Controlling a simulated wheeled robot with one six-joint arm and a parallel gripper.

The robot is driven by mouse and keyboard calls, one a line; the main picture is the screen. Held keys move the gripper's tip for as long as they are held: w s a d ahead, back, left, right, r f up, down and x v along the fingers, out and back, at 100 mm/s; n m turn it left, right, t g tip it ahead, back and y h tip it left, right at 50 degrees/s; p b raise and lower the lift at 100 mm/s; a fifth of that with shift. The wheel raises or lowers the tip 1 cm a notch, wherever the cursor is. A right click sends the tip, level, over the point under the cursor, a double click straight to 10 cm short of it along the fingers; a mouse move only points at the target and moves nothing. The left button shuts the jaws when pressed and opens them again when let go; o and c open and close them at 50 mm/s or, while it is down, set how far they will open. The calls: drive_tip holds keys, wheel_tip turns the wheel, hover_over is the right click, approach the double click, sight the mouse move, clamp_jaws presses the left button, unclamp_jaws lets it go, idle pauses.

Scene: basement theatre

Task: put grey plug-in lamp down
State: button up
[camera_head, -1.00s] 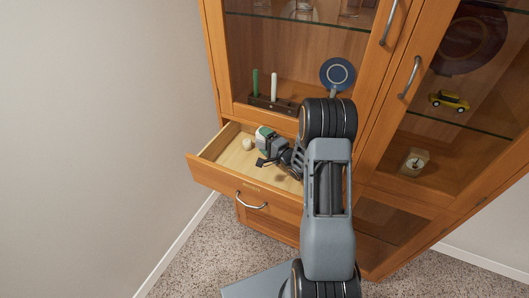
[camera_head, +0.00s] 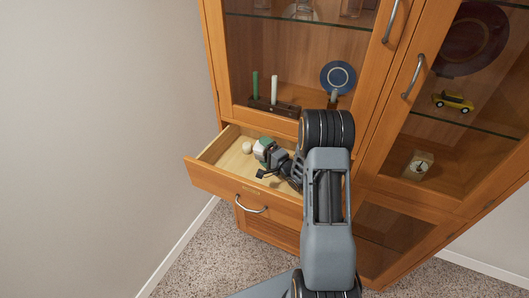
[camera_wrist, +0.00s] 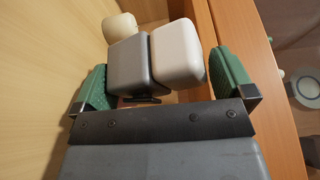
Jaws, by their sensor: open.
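The grey plug-in lamp (camera_wrist: 130,64) is a rounded grey block with a white block (camera_wrist: 178,55) beside it and a dark prong-like piece below. It lies in the open wooden drawer, between the two green finger pads of my gripper (camera_wrist: 160,64) in the wrist view. The pads stand apart, with gaps on both sides of the lamp. In the head view, my gripper (camera_head: 263,156) is inside the drawer (camera_head: 220,180) and mostly hides the lamp.
A cream rounded object (camera_head: 247,147) lies near the drawer's back left; it also shows in the wrist view (camera_wrist: 119,28). The drawer's wooden wall (camera_wrist: 205,25) runs close to the right finger. Glass cabinet doors with handles (camera_head: 413,77) rise above. Bare drawer floor shows at left.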

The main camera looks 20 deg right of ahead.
drive_tip(key=b+v, duration=0.1)
drive_tip(key=v, duration=0.6)
drive_tip(key=shift+s+d+b, duration=0.1)
drive_tip(key=shift+s+b, duration=0.15)
drive_tip(key=shift+b, duration=0.05)
drive_tip(key=shift+r, duration=0.1)
